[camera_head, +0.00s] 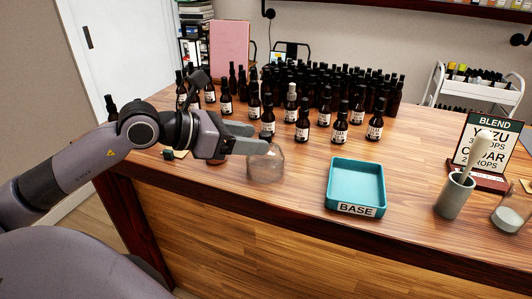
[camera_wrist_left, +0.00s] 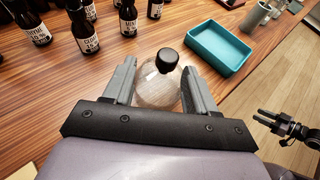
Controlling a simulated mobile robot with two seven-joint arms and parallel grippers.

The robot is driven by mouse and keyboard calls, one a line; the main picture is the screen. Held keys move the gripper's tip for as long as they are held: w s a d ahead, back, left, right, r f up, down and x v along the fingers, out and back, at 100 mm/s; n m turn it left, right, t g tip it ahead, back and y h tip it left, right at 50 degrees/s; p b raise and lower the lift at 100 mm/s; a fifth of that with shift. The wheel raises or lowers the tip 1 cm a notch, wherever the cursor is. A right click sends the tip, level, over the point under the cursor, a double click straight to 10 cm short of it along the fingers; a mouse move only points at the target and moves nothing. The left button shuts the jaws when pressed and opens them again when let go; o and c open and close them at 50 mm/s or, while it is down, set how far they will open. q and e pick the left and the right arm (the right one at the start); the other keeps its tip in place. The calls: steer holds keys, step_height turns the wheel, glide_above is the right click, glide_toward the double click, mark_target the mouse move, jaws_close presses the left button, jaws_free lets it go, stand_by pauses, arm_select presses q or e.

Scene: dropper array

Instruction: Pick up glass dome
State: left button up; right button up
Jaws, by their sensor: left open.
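The glass dome (camera_head: 265,165) is clear and rounded with a black knob on top, standing on the wooden counter near its front edge. In the left wrist view the dome (camera_wrist_left: 156,90) is between the two grey fingers of my left gripper (camera_wrist_left: 158,85), its black knob toward the far side. The fingers are open and spread on both sides of it. In the head view my left gripper (camera_head: 250,141) reaches in from the left at the dome's upper part. Contact cannot be told. A dark gripper, likely my right one (camera_wrist_left: 268,122), shows at the right of the wrist view.
A teal tray (camera_head: 330,192) labelled BASE stands right of the dome. Many dark dropper bottles (camera_head: 303,122) crowd the counter behind. Bare counter separates the dome and tray.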

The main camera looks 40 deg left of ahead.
mark_target(272, 145)
arm_select(q)
steer(key=shift+w+d+f+p, duration=0.2)
steer(key=shift+w+d+p, duration=0.7)
steer(key=shift+w+d, duration=0.25)
steer(key=shift+x, duration=1.15)
steer(key=shift+a+f, duration=0.1)
steer(key=shift+f, duration=0.05)
steer(key=shift+s, duration=0.1)
jaws_close()
